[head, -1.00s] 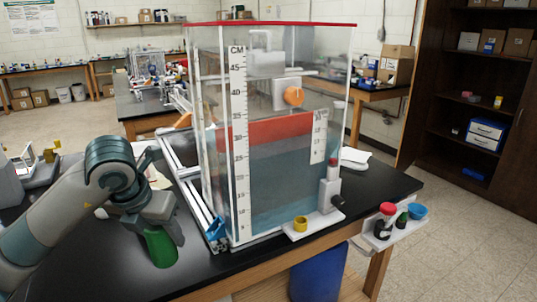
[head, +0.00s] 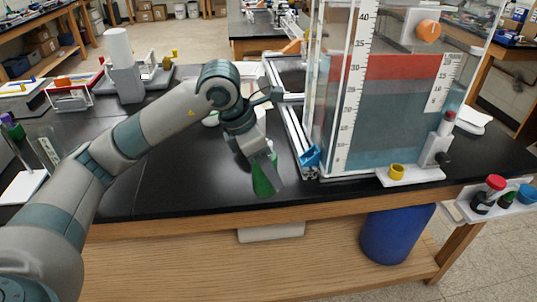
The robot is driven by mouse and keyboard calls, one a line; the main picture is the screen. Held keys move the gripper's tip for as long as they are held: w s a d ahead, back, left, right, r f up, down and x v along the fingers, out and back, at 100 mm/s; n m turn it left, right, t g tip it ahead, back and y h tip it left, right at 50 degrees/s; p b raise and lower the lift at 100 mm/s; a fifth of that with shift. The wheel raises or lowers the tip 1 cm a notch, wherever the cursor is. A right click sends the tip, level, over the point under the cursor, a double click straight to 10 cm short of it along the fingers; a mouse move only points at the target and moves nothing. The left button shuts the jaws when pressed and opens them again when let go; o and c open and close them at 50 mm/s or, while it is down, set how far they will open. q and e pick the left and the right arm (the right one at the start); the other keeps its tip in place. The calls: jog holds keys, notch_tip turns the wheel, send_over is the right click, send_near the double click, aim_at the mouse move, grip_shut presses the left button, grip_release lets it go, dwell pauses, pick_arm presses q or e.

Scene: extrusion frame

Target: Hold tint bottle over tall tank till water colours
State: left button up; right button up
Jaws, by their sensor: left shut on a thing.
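The tall clear tank (head: 394,110) stands on the black bench at the right, with a white CM scale up its front. A red band (head: 400,67) lies above grey-blue water (head: 388,125); I cannot tell whether the band is in the water or behind it. My left gripper (head: 258,165) is shut on a green bottle-like thing (head: 265,180), partly hidden by the fingers. It is low over the front of the bench, left of the tank and apart from it. Whether it touches the bench is unclear. My right gripper is not in view.
A blue clip (head: 310,156) sits at the tank's lower left corner. A yellow cap (head: 396,171) is on a white ledge in front. A side shelf (head: 505,207) holds small red, green and blue-topped items. A blue barrel (head: 396,234) stands below.

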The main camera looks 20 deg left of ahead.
aim_at(270, 187)
pick_arm(q)
jog(key=s+f+m+g, duration=0.1)
jog(key=m, duration=0.2)
jog(key=d+f+m+g, duration=0.1)
jog(key=m, duration=0.1)
jog(key=s+f+m+g+h, duration=0.1)
jog(key=m, duration=0.2)
jog(key=shift+s+d+m, duration=0.2)
jog(key=shift+s+m, duration=0.1)
jog(key=shift+s, duration=0.05)
jog(key=s+f+m+g+y, duration=0.4)
jog(key=s+m, duration=0.3)
jog(key=m, duration=1)
jog(key=shift+f+m+g, duration=0.3)
jog(key=shift+f+m, duration=0.1)
jog(key=shift+f, duration=0.4)
jog(key=shift+s, duration=0.1)
